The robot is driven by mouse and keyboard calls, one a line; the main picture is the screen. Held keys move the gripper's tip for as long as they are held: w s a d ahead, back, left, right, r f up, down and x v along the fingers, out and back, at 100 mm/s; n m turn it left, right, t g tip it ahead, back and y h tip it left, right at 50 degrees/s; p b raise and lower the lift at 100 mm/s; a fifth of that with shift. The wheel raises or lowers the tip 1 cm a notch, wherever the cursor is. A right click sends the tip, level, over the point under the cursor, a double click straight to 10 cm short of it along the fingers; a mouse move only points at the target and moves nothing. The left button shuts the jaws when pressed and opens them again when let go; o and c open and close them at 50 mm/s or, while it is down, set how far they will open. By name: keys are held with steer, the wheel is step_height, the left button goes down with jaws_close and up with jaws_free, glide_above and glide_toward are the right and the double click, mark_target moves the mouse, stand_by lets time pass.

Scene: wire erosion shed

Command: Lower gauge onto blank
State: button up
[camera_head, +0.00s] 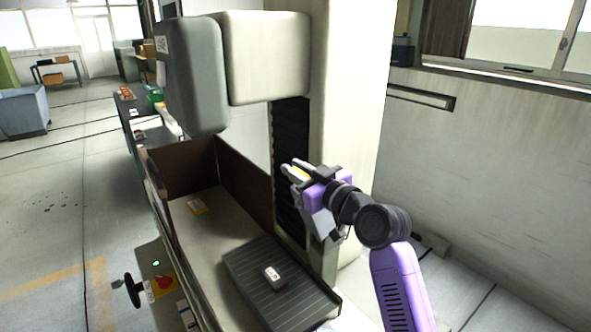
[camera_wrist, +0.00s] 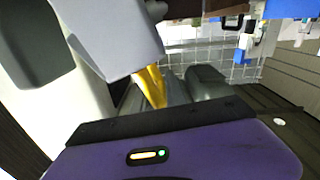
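A small grey block with a lit digit display (camera_head: 272,275), which looks like the gauge, sits on a ribbed dark grey plate (camera_head: 250,262) in the machine's trough. I cannot make out the blank for certain. My gripper (camera_head: 294,170) is raised beside the machine column, behind and above the ribbed plate, well apart from the display block. Yellow shows between its grey fingers; in the wrist view it is a narrow yellow piece (camera_wrist: 151,86). I cannot tell whether this is finger padding or something held.
The trough has raised brown walls (camera_head: 240,183). The overhanging machine head (camera_head: 265,60) is above it. A control panel with a red knob (camera_head: 163,283) stands at the front. A bench (camera_head: 143,125) is behind.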

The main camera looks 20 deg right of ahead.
jaws_close()
steer(key=shift+a+f, duration=0.1)
stand_by(1.1)
